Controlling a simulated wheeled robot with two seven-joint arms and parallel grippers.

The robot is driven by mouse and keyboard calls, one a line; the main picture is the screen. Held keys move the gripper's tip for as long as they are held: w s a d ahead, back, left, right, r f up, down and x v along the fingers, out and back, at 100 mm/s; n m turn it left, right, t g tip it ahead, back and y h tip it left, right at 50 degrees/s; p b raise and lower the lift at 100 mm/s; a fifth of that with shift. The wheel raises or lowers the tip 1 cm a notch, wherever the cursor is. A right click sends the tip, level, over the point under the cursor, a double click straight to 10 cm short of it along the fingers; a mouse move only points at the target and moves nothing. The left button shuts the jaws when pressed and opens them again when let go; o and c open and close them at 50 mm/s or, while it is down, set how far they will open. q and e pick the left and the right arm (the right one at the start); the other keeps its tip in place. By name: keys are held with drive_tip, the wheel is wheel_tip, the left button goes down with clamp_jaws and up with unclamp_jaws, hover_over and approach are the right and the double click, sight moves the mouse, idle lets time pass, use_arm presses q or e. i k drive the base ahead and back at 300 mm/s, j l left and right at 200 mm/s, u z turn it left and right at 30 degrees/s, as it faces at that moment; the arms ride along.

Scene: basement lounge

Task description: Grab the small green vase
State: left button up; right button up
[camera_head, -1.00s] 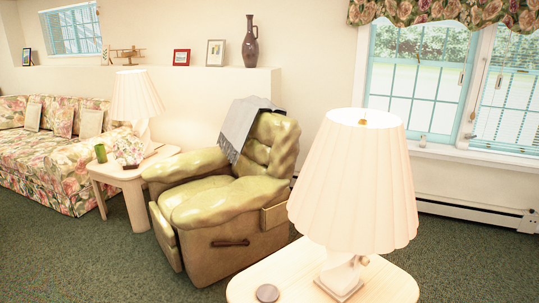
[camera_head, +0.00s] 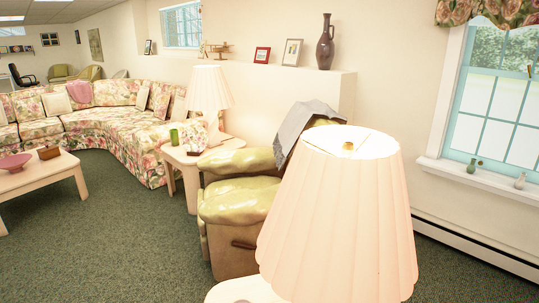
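A small green vase-like vessel (camera_head: 471,166) stands on the white windowsill at the right. A paler small vessel (camera_head: 520,181) stands beside it, nearer the right edge. A green, glass-like container (camera_head: 174,138) stands on the side table (camera_head: 180,157) left of the armchair, near a pleated lamp. I cannot tell for sure which of the green ones is the small green vase. Neither of my grippers shows in the view.
A big pleated lamp (camera_head: 345,220) on a pale table (camera_head: 232,292) blocks the near right. A green armchair (camera_head: 240,200) is behind it. The floral sofa (camera_head: 125,130) and a coffee table (camera_head: 40,172) are at the left. Green carpet (camera_head: 110,240) is open in the left foreground.

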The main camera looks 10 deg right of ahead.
sight(471, 168)
drive_tip(key=l+u, duration=0.15)
drive_tip(key=l, duration=2.25)
drive_tip(key=l+u, duration=0.15)
drive_tip(key=l, duration=0.4)
drive_tip(key=k+l+u, duration=0.15)
drive_tip(key=l, duration=0.4)
drive_tip(key=l+u, duration=0.1)
drive_tip(key=l, duration=1.25)
drive_tip(key=i+l+z, duration=0.1)
drive_tip(key=z, duration=0.4)
drive_tip(key=i+l+z, duration=0.1)
drive_tip(key=z, duration=0.35)
drive_tip(key=i+l+z, duration=0.15)
drive_tip(key=z, duration=0.35)
drive_tip(key=i+l+u, duration=0.1)
drive_tip(key=i+l, duration=0.6)
drive_tip(key=i, duration=0.25)
drive_tip(key=i+l+u, duration=0.15)
drive_tip(key=i+l, duration=0.65)
drive_tip(key=i, duration=0.1)
